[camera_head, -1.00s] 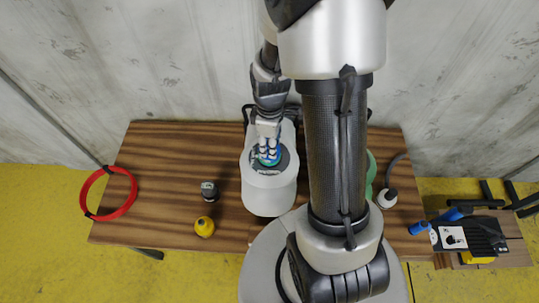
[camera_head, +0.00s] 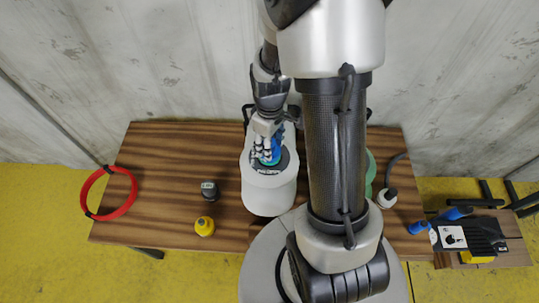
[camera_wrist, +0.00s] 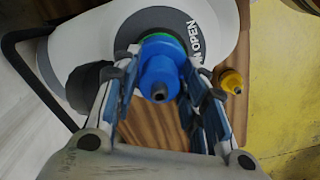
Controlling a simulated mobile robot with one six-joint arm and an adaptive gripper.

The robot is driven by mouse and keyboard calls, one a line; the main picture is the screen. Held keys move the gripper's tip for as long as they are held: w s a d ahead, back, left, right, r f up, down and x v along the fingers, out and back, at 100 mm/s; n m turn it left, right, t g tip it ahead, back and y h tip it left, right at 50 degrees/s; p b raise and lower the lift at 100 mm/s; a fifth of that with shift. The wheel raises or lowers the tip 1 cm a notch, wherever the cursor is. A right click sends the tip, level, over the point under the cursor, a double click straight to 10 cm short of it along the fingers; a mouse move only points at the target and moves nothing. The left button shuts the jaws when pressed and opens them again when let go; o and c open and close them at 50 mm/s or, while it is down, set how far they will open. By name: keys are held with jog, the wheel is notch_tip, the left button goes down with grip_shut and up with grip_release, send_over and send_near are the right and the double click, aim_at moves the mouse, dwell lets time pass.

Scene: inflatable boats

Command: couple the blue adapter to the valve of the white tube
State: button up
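The white tube (camera_head: 268,198) lies on the wooden table, with a dark grey valve disc (camera_head: 268,167) on its upper face. The blue adapter (camera_head: 276,152) stands upright at the valve, with green showing at its base. In the wrist view the adapter (camera_wrist: 159,78) sits between my fingers, over the disc marked OPEN (camera_wrist: 192,30). My gripper (camera_head: 264,150) is at the adapter, with its fingers spread. A gap shows between the adapter and the right finger; the left finger is very close to it. How fully the adapter is seated is hidden.
A yellow fitting (camera_head: 204,226) and a small dark fitting (camera_head: 209,190) stand left of the tube. A red hose ring (camera_head: 108,193) lies at the left edge. A white-ended hose (camera_head: 387,198) and pump (camera_head: 455,237) are at right.

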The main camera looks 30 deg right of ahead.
jog(key=shift+o, duration=1.3)
jog(key=shift+r, duration=0.1)
notch_tip(320, 180, up, 12)
jog(key=shift+f, duration=0.1)
